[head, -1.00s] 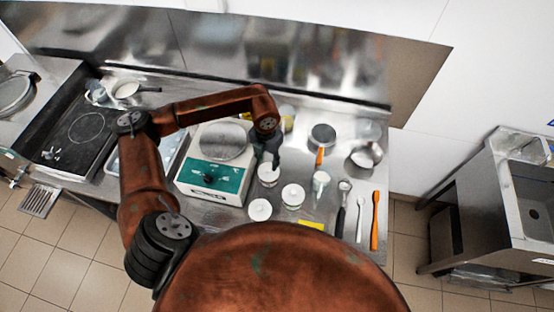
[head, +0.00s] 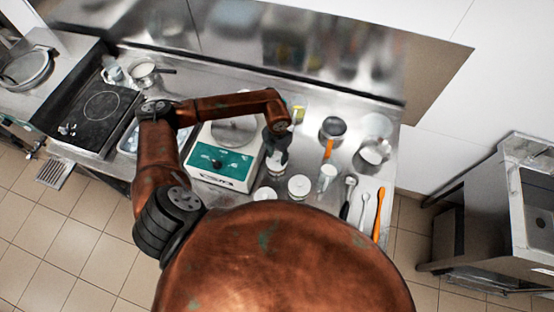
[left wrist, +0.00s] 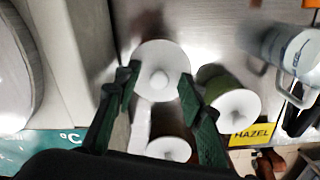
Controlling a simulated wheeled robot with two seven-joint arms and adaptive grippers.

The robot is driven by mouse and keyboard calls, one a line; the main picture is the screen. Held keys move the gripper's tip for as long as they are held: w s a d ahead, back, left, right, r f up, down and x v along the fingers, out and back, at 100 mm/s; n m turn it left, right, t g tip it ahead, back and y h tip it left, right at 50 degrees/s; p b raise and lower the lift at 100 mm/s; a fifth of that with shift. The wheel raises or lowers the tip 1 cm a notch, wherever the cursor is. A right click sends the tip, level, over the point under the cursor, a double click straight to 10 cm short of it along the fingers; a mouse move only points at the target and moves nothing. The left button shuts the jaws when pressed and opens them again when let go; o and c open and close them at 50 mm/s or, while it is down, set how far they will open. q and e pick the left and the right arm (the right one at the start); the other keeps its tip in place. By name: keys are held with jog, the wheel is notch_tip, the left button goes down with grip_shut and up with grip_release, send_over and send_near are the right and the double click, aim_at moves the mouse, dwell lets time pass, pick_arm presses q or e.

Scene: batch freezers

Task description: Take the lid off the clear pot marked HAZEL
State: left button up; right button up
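Three clear pots with white knobbed lids stand together. In the left wrist view, one lid (left wrist: 160,76) lies between my left fingertips (left wrist: 157,84), another pot (left wrist: 232,103) with greenish contents is to the right, and a third lid (left wrist: 169,150) is nearer. My left gripper (head: 275,157) is open around the first lid; I cannot tell whether the fingers touch it. A yellow card (left wrist: 251,135) reading HAZEL lies by the right pot; which pot it marks is unclear. In the head view two pots show, right (head: 299,187) and front (head: 265,194). My right gripper is out of view.
A scale (head: 222,168) with a green panel stands left of the pots. A clear jug (left wrist: 283,48) is at their right. My body hides the table's near edge.

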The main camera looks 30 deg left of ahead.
pick_arm(q)
jog(key=c, duration=0.9)
jog(key=shift+r, duration=0.15)
